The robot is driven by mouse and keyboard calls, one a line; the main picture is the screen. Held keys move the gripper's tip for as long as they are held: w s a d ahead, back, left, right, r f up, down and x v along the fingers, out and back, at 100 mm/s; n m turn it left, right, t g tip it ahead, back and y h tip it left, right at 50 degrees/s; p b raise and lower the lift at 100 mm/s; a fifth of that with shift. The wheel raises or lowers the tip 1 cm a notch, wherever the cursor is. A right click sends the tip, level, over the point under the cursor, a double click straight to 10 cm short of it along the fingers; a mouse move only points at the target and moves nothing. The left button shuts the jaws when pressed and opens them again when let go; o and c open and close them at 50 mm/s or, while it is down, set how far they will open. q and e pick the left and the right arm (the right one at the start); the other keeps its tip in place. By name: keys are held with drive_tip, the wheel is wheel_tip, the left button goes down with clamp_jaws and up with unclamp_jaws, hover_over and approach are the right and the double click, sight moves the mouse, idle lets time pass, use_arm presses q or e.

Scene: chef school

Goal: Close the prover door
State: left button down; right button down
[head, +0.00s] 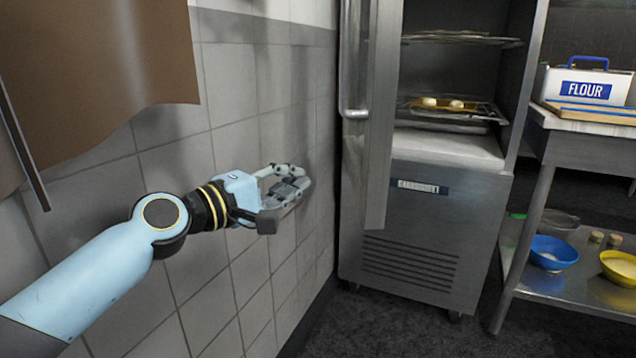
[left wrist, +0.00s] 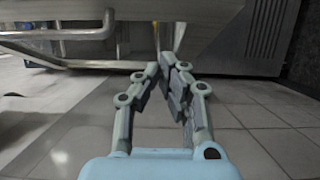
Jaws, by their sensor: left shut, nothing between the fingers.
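The prover (head: 445,215) is a tall stainless steel cabinet standing past the tiled wall. Its door (head: 382,130) stands open at the cabinet's left side and is seen nearly edge-on. A bar handle (head: 354,113) runs down the door. My left gripper (head: 304,180) is shut and empty, in front of the tiled wall, left of the door and apart from it. In the left wrist view its closed fingertips (left wrist: 170,62) point toward the cabinet's vented front (left wrist: 225,45), with a metal bar (left wrist: 60,34) at upper left. My right gripper is out of view.
Inside the prover, dough pieces (head: 441,104) lie on a tray on a rack. A steel table (head: 562,125) stands on the right with a flour box (head: 586,88), and bowls (head: 553,254) are on its lower shelf. A brown panel (head: 90,60) hangs at upper left.

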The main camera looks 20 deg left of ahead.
use_arm(q)
drive_tip(key=b, duration=0.1)
approach(365, 160)
drive_tip(key=w+a, duration=0.2)
drive_tip(key=w, duration=0.2)
drive_tip(key=d, duration=0.2)
drive_tip(key=w+d, duration=0.1)
drive_tip(key=shift+w+d+f, duration=0.1)
drive_tip(key=shift+d+f, duration=0.05)
drive_tip(key=shift+d, duration=0.25)
drive_tip(key=shift+d, duration=0.1)
